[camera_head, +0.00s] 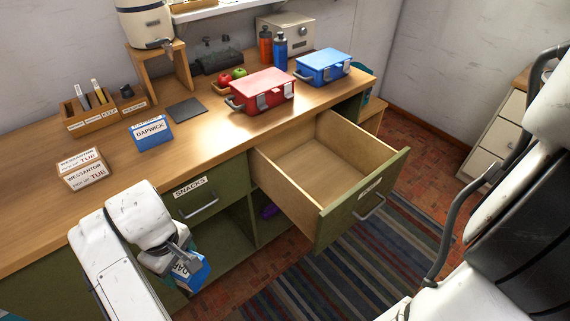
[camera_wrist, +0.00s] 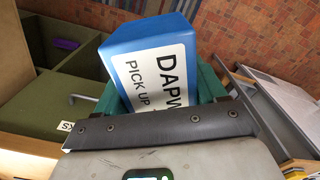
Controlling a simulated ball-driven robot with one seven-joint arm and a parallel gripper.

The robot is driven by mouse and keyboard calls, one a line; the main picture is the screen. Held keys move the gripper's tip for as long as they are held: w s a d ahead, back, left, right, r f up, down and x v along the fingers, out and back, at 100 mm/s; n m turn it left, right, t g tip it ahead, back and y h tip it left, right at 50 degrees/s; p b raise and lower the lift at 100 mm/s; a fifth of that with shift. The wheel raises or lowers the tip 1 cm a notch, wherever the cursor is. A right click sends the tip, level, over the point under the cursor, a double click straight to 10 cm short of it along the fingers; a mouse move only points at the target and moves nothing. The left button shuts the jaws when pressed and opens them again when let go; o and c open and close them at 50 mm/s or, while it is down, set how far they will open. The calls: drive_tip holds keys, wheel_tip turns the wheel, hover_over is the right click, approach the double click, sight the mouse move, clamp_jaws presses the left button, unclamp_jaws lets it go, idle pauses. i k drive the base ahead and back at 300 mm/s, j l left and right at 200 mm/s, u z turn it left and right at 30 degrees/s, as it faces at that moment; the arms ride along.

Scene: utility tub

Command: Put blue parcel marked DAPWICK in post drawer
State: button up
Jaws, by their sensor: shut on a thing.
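My gripper (camera_head: 184,258) is shut on a blue parcel (camera_head: 199,277) in front of the counter, below its top and to the left of the open drawer. In the wrist view the held parcel (camera_wrist: 145,45) shows a white label reading "DAPW" and "PICK UP", the rest cut off by my gripper. A green-fronted drawer (camera_head: 362,200) is pulled out, with a bare wooden inside that looks empty. Its front label is too small to read.
A closed drawer labelled SNACKS (camera_head: 197,201) lies between my gripper and the open drawer. A striped rug (camera_head: 350,262) covers the floor.

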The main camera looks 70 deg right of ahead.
sight(330, 194)
drive_tip(key=z, duration=0.35)
drive_tip(key=j+z, duration=0.15)
drive_tip(key=z, duration=0.55)
drive_tip(key=k+j, duration=0.1)
drive_tip(key=j, duration=1.5)
drive_tip(key=i+l, duration=0.35)
drive_tip(key=i+z, duration=0.05)
